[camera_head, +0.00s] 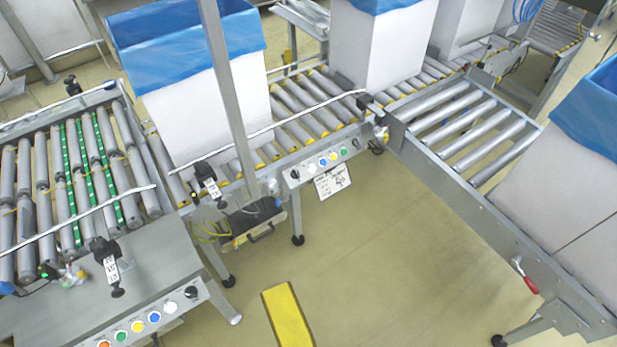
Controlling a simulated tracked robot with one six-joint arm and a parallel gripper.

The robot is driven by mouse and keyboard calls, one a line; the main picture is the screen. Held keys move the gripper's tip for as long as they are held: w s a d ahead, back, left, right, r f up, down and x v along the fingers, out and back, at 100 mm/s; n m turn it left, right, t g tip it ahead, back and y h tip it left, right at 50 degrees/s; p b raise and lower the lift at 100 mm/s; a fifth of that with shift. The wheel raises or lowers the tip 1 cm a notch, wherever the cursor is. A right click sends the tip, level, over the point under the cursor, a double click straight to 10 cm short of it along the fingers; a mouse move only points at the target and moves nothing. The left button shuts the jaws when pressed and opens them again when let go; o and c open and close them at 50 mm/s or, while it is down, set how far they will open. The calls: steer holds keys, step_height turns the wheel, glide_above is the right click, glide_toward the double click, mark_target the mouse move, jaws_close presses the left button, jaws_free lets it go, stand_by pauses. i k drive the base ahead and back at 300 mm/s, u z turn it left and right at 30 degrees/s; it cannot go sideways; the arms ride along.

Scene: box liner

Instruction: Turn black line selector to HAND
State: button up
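Two control strips show on the conveyor frames. I cannot read any HAND marking or tell which way the knobs point. I cannot tell which knob is the line selector. My gripper is not in view.
Roller conveyors (470,125) run across the back and right. White boxes with blue liners (210,110) stand on them. A metal post (228,90) rises before the left box. A red-handled lever (525,277) sits at the right.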

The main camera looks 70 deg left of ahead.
mark_target(295, 174)
steer(key=u, duration=4.95)
steer(key=i, duration=0.15)
steer(key=z, duration=1.95)
steer(key=k, duration=0.15)
steer(key=u, duration=0.3)
steer(key=i, duration=1.05)
steer(key=u, duration=0.1)
